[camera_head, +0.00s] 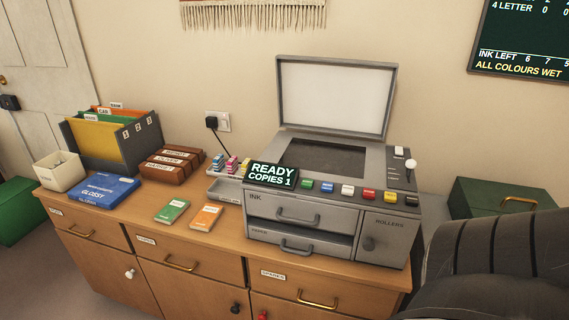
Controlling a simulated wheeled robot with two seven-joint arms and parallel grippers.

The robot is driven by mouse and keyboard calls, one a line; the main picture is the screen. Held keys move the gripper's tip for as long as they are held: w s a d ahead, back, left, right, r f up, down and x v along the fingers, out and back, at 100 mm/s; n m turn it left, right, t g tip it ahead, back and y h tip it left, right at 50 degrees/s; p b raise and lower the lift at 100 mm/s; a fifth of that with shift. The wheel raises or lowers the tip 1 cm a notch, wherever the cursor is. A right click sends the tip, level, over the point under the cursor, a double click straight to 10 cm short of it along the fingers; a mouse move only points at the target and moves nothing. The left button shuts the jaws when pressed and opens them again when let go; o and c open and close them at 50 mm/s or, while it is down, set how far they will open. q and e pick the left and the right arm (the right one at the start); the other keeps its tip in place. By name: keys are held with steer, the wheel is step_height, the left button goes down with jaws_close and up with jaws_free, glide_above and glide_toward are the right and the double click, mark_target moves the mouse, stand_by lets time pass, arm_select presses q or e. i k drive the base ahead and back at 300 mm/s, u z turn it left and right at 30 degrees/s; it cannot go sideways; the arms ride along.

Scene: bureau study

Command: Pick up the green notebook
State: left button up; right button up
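The green notebook (172,210) lies flat on the wooden cabinet top (150,230), near its front edge. It is small, with a pale label on its cover. A similar orange notebook (207,217) lies just to its right, with a narrow gap between them. Nothing covers the green notebook. Neither of my grippers shows in this view.
A blue glossy-paper box (104,190) lies left of the notebooks. A dark ribbed shape fills the lower right.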

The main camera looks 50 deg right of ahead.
mark_target(172, 211)
steer(key=u, duration=0.3)
steer(key=i, duration=1.85)
steer(key=z, duration=3.5)
steer(key=k, duration=0.5)
steer(key=u, duration=1.2)
steer(key=i, duration=0.55)
steer(key=z, duration=0.2)
steer(key=k, duration=0.45)
